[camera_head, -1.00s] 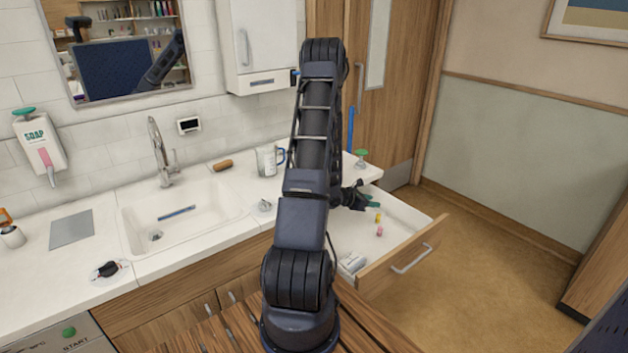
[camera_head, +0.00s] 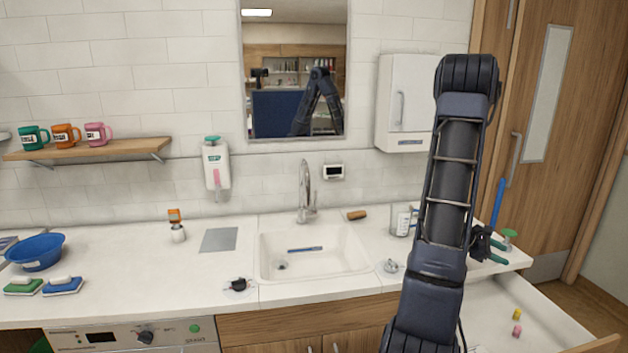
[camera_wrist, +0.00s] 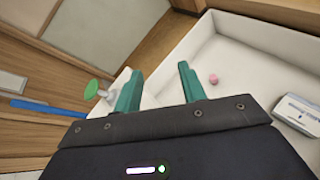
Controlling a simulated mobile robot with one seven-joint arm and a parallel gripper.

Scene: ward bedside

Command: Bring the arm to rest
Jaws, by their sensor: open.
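My gripper (camera_wrist: 160,92) shows in the wrist view with its two green fingers apart and nothing between them. It points over the open drawer (camera_wrist: 250,40) and the counter's end. In the head view my gripper (camera_head: 496,247) is partly hidden behind my arm, above the right end of the counter. My arm (camera_head: 448,190) stands raised and bent at the right of the head view.
The open drawer (camera_head: 555,335) holds a pink piece (camera_head: 517,330) and a yellow piece (camera_head: 517,313). A glass mug (camera_head: 401,221) and a green-topped item (camera_head: 509,237) stand near my arm. The sink (camera_head: 340,262) lies left. A white box (camera_wrist: 300,112) lies in the drawer.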

